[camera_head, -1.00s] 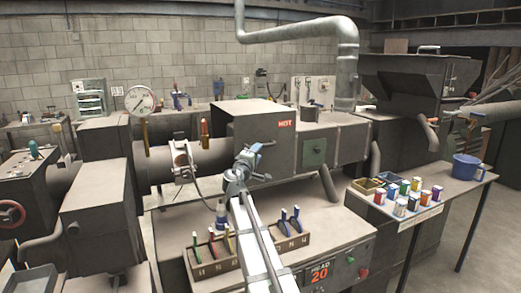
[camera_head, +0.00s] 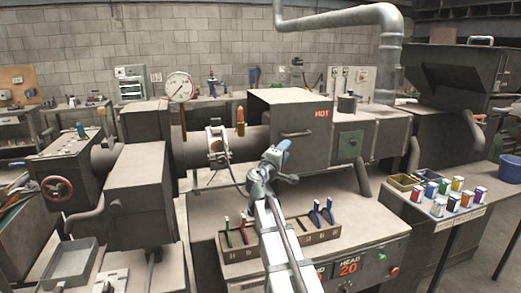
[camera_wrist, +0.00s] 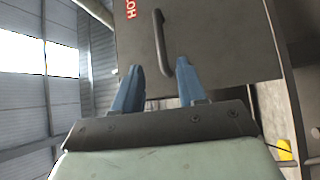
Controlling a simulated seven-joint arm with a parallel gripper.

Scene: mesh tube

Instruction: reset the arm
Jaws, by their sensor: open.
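My gripper (camera_head: 283,150) is at the end of my raised arm, in the middle of the head view, above the bench and in front of the grey machine. In the wrist view its two blue fingers (camera_wrist: 157,88) stand apart with nothing between them. Past the fingers is the grey box marked HOT (camera_wrist: 210,45) with its dark bar handle (camera_wrist: 160,42). The same HOT box (camera_head: 285,118) shows behind my gripper in the head view. I cannot tell the exact gap between them.
A pressure gauge (camera_head: 179,86) and a clamp ring (camera_head: 217,147) are left on the machine's pipe. A side table at right holds several coloured cans (camera_head: 453,204) and a blue bucket (camera_head: 510,167).

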